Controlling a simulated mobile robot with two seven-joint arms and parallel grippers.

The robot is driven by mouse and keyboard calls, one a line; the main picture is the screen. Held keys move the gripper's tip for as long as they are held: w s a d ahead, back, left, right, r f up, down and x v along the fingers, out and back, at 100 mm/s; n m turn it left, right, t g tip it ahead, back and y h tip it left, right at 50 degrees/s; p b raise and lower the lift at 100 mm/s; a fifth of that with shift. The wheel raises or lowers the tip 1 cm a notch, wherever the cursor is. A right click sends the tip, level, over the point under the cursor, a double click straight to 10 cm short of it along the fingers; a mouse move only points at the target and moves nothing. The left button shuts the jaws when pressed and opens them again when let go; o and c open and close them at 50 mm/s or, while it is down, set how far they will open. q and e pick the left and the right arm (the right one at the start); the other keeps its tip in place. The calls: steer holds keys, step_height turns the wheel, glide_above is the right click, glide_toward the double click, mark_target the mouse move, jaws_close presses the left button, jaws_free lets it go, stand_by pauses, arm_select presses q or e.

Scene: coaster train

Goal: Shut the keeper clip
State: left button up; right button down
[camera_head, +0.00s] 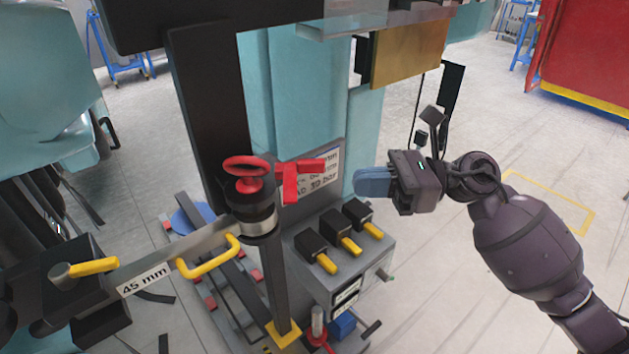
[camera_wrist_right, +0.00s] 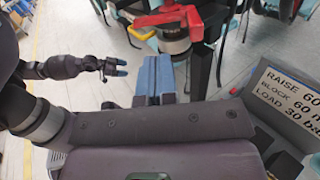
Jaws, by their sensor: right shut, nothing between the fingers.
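My right gripper (camera_head: 360,183) is shut and empty in the head view, its blue fingers pointing left. It is right of a red T-shaped piece (camera_head: 300,172) with a gap between them. That piece sits beside a red handwheel (camera_head: 247,168) on top of a dark post. I cannot tell for sure which part is the keeper clip. In the right wrist view the blue fingers (camera_wrist_right: 152,78) lie together, with red parts (camera_wrist_right: 172,16) beyond them. My left gripper (camera_wrist_right: 112,67) shows small in that view, its two blue tips apart, away from the post.
A bar labelled 45 mm (camera_head: 147,281) with a yellow loop handle (camera_head: 208,262) runs left from the post. A grey box with several yellow-tipped levers (camera_head: 341,238) stands below my right gripper. A placard (camera_head: 318,180) stands behind the red piece. Floor right is open.

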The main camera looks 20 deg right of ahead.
arm_select(q)
steer(key=shift+s+r+p, duration=0.2)
steer(key=shift+s+p, duration=0.05)
steer(key=shift+p, duration=0.3)
arm_select(e)
steer(key=x, duration=0.8)
arm_select(q)
steer(key=shift+w+r, duration=0.15)
steer(key=shift+r, duration=0.05)
